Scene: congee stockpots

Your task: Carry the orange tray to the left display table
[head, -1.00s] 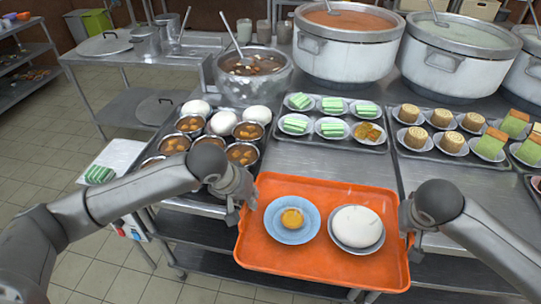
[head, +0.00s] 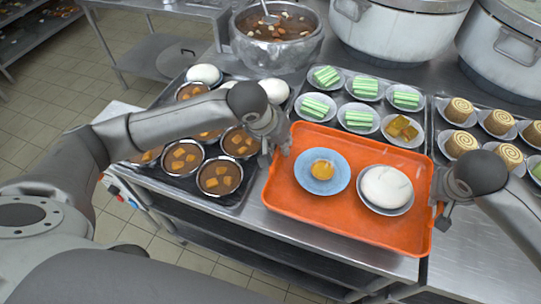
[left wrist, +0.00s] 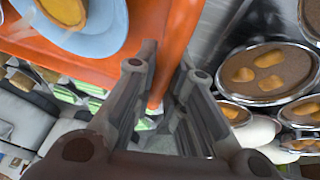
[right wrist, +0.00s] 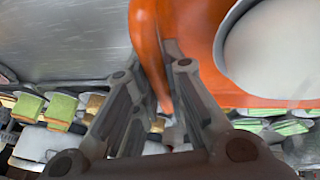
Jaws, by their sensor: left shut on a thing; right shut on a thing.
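The orange tray (head: 300,215) is held level between my two grippers, over the front part of the steel counter. On it stand a blue plate (head: 312,186) with a small yellow item (head: 322,169) and a pale plate with a white bun (head: 386,186). My left gripper (head: 274,150) is shut on the tray's left rim, and the rim (left wrist: 178,45) shows between its fingers in the left wrist view. My right gripper (head: 440,196) is shut on the right rim, and that rim (right wrist: 150,45) runs between its fingers in the right wrist view. No table marked as the left display table can be made out.
Bowls of brown food (head: 220,177) and white buns sit on a dark tray left of the orange tray. Plates of green cakes (head: 314,106) and rolls (head: 461,145) lie behind and right. A large pot (head: 275,40) stands behind. Tiled floor (head: 60,120) is open at left.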

